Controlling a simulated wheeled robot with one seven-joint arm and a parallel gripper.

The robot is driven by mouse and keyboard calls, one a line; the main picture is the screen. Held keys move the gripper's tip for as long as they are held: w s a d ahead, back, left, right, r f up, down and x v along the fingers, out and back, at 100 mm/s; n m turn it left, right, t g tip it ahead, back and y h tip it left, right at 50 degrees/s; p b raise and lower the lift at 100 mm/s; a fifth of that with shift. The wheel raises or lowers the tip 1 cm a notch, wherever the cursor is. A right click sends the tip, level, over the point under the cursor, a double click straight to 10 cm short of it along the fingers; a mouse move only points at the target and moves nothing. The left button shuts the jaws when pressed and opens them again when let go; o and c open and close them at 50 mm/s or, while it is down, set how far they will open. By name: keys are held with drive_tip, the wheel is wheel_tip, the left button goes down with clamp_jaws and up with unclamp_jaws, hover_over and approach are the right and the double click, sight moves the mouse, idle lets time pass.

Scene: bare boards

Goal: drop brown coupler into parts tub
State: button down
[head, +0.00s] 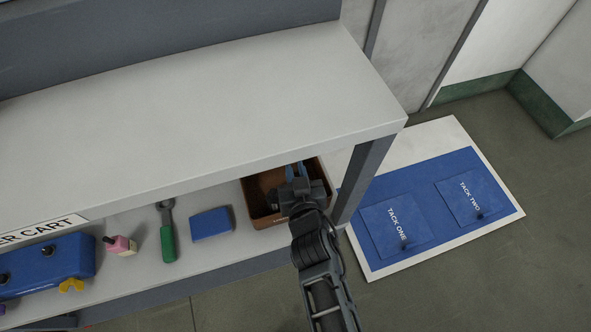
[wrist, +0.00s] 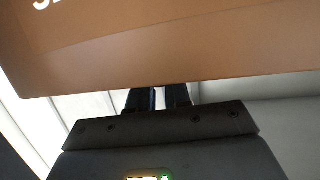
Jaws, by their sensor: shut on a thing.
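The parts tub (head: 258,193) is a brown open box on the lower shelf, at its right end near the leg. My gripper (head: 297,172) reaches into the tub over its front right side. My gripper's fingers (wrist: 158,98) show in the wrist view, close together, with their tips hidden behind a large brown wall (wrist: 180,55). That wall bears partly cut-off white letters and seems to be the tub's side. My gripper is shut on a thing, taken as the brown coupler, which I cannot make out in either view.
The upper shelf (head: 200,115) overhangs the tub. A grey leg (head: 360,180) stands close to its right.

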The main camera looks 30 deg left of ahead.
drive_tip(key=shift+f+b, duration=0.55)
drive_tip(key=c, duration=1.1)
unclamp_jaws()
drive_tip(key=shift+r+p, duration=0.45)
drive_tip(key=shift+p, duration=0.1)
drive_tip(key=p+v, duration=0.3)
drive_tip(key=v, duration=0.9)
drive_tip(key=shift+r, duration=0.2)
